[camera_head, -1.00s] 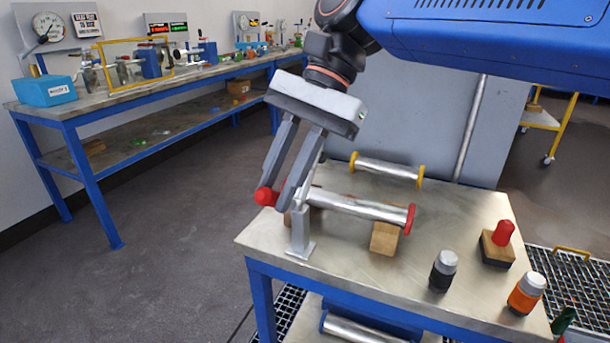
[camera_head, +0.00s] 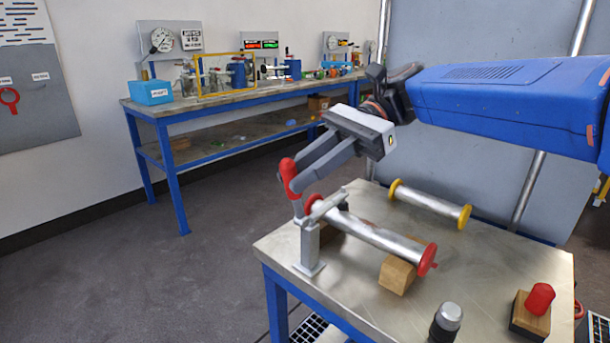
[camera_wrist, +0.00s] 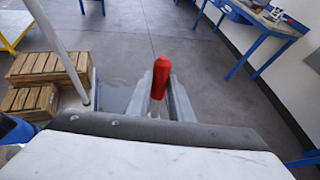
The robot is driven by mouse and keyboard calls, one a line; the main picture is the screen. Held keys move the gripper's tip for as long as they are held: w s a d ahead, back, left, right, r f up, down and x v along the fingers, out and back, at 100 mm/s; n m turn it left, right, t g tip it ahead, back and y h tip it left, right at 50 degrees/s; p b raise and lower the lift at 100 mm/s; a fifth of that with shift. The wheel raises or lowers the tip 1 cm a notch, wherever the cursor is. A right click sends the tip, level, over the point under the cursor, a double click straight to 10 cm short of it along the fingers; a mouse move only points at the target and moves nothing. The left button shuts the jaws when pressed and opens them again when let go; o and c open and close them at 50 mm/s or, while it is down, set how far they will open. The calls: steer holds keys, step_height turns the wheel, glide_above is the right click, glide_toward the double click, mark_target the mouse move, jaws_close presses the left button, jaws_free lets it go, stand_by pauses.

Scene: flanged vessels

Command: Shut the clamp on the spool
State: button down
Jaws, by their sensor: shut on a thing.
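The spool (camera_head: 376,236) is a silver tube with red end flanges, lying on wooden blocks on a steel-topped table. The clamp (camera_head: 308,250) is a grey post with a foot at the table's left edge, by the spool's left end. Its grey bar (camera_head: 329,203) reaches over that end; I cannot tell whether it touches. Its red handle (camera_head: 289,178) stands nearly upright. My gripper (camera_head: 294,178) comes from the upper right and is shut on the handle. The wrist view shows the red handle (camera_wrist: 161,78) between my fingers.
A second spool with yellow flanges (camera_head: 430,204) lies behind. A blue-framed bench (camera_head: 172,170) stands against the wall.

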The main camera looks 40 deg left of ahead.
steer(key=shift+w, duration=0.1)
stand_by(0.4)
steer(key=c, duration=1.6)
jaws_free()
steer(key=v, duration=1.2)
steer(key=shift+f, duration=0.1)
